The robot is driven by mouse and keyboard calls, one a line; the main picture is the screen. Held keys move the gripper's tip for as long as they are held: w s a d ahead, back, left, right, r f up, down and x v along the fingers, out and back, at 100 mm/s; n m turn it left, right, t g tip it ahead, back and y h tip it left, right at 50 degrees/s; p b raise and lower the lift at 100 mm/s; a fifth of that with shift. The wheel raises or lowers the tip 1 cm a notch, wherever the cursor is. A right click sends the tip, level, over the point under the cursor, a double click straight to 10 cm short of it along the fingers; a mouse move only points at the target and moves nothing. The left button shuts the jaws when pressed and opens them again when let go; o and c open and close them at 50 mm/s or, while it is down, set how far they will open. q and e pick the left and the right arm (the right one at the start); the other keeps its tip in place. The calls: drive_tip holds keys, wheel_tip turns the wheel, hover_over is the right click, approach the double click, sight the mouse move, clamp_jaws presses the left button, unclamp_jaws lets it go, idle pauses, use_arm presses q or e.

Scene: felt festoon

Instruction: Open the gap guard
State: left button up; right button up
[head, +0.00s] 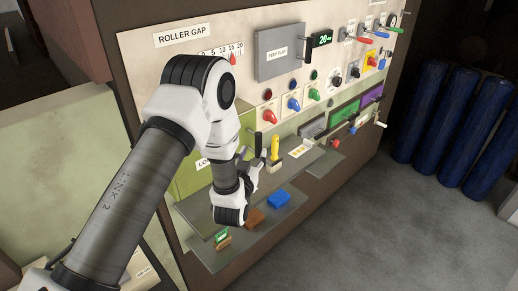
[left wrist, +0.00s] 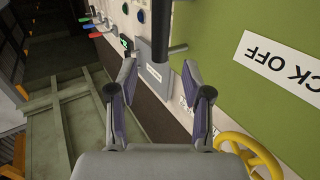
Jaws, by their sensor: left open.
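A green panel (head: 192,180), which I take to be the gap guard, is on the machine front, partly hidden behind my left arm. It also fills the upper right of the left wrist view (left wrist: 240,95), with a white label reading in part "CK OFF". A dark upright bar (left wrist: 161,30), apparently a handle, stands by the panel's edge, ahead of the gap between my fingers. My left gripper (head: 251,153) is open in front of the panel; its two fingers (left wrist: 159,72) are apart with nothing clearly between them. Whether it touches the bar cannot be told. My right gripper is not in view.
Above are the "ROLLER GAP" scale (head: 222,51) and the grey peep flap (head: 281,52). Several knobs lie to the right. The lower shelf holds a blue block (head: 279,200) and brown block (head: 255,217). A yellow-handled brush (head: 274,148) stands close by. A yellow wheel (left wrist: 262,153) is near the right finger.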

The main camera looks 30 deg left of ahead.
sight(258, 142)
use_arm(q)
drive_tip(key=p+x, duration=0.3)
drive_tip(key=x, duration=0.4)
drive_tip(key=shift+w+a, duration=0.1)
drive_tip(key=shift+w, duration=0.1)
drive_tip(key=shift+w+a+f, duration=0.1)
drive_tip(key=shift+w+f, duration=0.1)
drive_tip(key=shift+w, duration=0.15)
drive_tip(key=shift+s, duration=0.1)
clamp_jaws()
